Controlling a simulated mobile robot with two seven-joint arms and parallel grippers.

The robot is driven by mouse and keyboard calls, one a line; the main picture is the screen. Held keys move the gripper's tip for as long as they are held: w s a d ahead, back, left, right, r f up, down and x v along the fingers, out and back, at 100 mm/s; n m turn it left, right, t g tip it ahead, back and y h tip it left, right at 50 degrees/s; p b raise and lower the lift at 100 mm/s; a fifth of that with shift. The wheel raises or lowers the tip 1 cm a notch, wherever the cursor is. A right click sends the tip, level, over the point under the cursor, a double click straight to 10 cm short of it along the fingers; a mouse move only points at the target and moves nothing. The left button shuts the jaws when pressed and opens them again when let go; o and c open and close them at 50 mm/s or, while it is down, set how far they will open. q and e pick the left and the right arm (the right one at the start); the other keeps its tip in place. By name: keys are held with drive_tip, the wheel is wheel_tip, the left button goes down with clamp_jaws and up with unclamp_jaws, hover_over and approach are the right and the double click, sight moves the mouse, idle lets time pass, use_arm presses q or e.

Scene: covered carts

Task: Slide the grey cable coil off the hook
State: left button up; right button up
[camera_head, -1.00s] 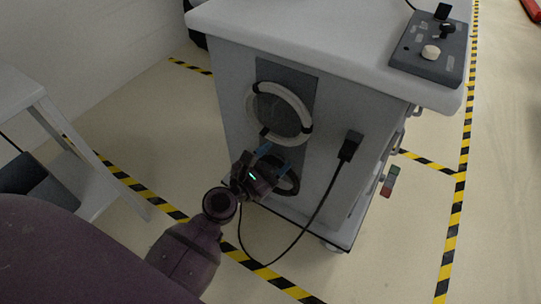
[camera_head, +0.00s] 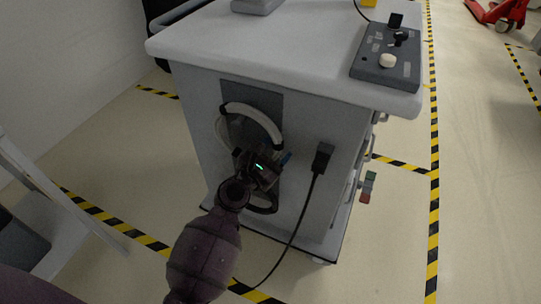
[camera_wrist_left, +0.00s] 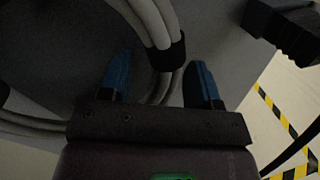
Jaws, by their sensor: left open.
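The grey cable coil (camera_head: 264,118) is a pale ring against a dark panel on the side of the cart. Its lower part is hidden behind my left gripper (camera_head: 263,156). In the left wrist view, the coil (camera_wrist_left: 150,22) comes down from the top to a black tie (camera_wrist_left: 166,52), and its strands continue between the blue fingertips of my left gripper (camera_wrist_left: 160,80). The gripper is open, with a finger on each side of the strands. Whether either finger touches them cannot be told. I cannot make out the hook. My right gripper is not in view.
A black loop (camera_head: 263,208) hangs below the coil. A black plug (camera_head: 323,157) with a trailing cable is to its right. A control box (camera_head: 387,55) sits on the cart top (camera_head: 250,45). A grey stand (camera_head: 55,215) is at the left.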

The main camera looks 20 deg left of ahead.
use_arm(q)
clamp_jaws()
drive_tip(key=c, duration=0.8)
unclamp_jaws()
clamp_jaws()
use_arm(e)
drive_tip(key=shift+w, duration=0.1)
use_arm(q)
drive_tip(key=shift+w+r, duration=0.1)
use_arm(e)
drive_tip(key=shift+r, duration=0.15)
use_arm(q)
drive_tip(key=shift+r+p, duration=0.6)
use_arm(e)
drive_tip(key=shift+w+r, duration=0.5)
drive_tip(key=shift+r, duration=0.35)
